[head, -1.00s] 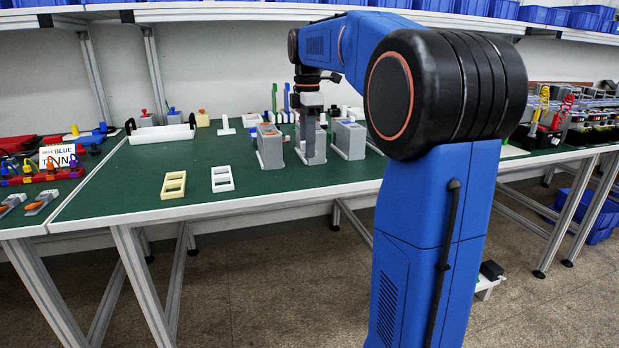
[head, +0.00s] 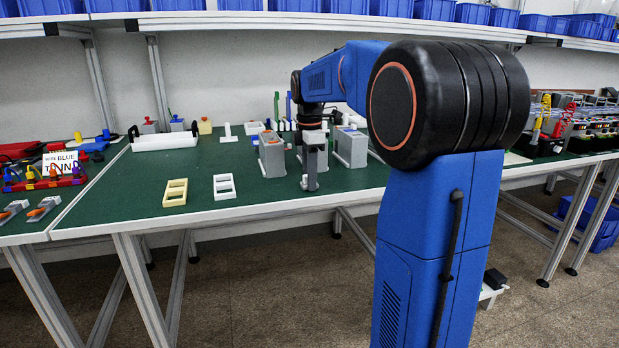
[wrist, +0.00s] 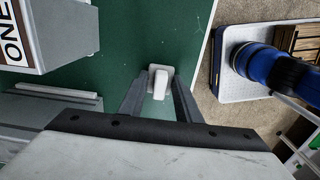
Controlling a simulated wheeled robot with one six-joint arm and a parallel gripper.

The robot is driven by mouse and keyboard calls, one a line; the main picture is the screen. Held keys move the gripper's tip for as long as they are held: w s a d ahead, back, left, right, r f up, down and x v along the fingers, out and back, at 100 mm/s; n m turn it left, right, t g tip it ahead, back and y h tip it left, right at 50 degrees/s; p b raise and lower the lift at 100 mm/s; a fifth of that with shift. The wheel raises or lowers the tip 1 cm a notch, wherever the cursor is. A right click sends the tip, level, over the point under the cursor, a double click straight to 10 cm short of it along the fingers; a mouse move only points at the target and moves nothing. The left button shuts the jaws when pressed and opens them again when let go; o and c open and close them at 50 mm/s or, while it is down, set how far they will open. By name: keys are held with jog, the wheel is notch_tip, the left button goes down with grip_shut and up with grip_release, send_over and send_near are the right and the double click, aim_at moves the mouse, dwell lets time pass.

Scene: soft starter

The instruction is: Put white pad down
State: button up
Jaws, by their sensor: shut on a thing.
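The white pad (wrist: 160,78) shows in the wrist view as a small white piece with a raised grip, between my fingertips. My gripper (wrist: 158,92) is shut on it, over the green table top. In the head view my gripper (head: 310,186) points down near the table's front edge, between two grey housings. The pad is too small or hidden to make out there. I cannot tell whether the pad touches the table.
A grey housing (head: 272,156) stands left of my gripper and another (head: 350,147) right. A cream frame (head: 175,192) and a white frame (head: 224,187) lie further left. A white tray (head: 163,139) stands behind them. The green table (head: 120,195) has free room at the left front.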

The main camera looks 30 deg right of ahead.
jog(key=shift+f, duration=0.45)
jog(key=shift+s+f, duration=0.15)
jog(key=shift+f, duration=0.1)
jog(key=o, duration=1.1)
notch_tip(320, 180, up, 14)
jog(key=shift+f, duration=0.25)
jog(key=s+a+f+m+t, duration=0.1)
jog(key=s+a+f+m, duration=0.4)
jog(key=s+f, duration=0.3)
jog(key=s+a+f+m+t, duration=0.2)
jog(key=s+a+f+m, duration=0.3)
jog(key=s+f, duration=0.3)
jog(key=s+a+f+m+t, duration=0.1)
jog(key=s+a+f+m, duration=0.3)
jog(key=s+f, duration=0.4)
jog(key=s+a, duration=0.1)
jog(key=s, duration=0.5)
jog(key=shift+a+f+m+t, duration=0.3)
jog(key=shift+a+m+t, duration=0.1)
